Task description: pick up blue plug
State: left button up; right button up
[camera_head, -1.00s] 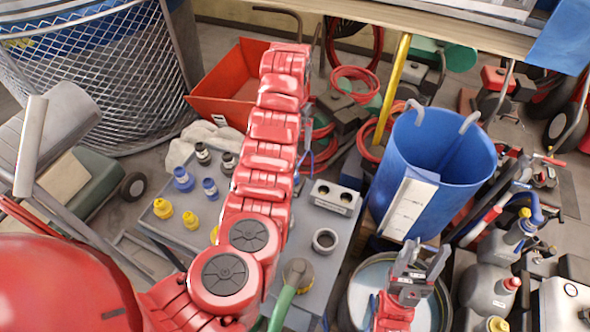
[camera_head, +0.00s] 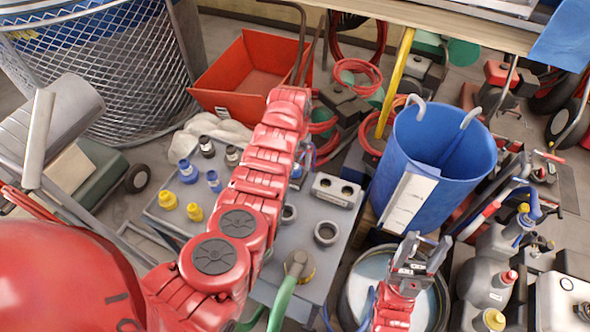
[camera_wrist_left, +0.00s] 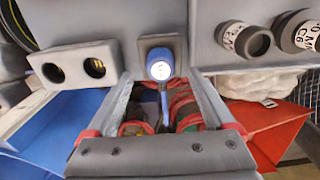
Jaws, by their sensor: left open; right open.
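In the head view my left arm hides most of this gripper and plug. Two other blue plugs, one (camera_head: 187,172) and a second (camera_head: 213,181), stand on the left part of the grey bench (camera_head: 168,228). My right gripper (camera_head: 418,256) is open and empty over a round basin.
A two-hole block (camera_head: 335,190) and a grey ring (camera_head: 326,233) lie right of my left arm. Dark plugs (camera_head: 206,147) and yellow plugs (camera_head: 167,199) stand to its left. A blue bucket (camera_head: 435,160) stands right, a red bin (camera_head: 245,75) behind.

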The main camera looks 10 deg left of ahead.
aim_at(295, 166)
pick_arm(q)
notch_tip(295, 166, down, 3)
jog(key=shift+s+a+b, duration=0.1)
jog(key=shift+a+b, duration=0.05)
jog(key=shift+b, duration=0.4)
jog(key=shift+f, duration=0.45)
grip_shut()
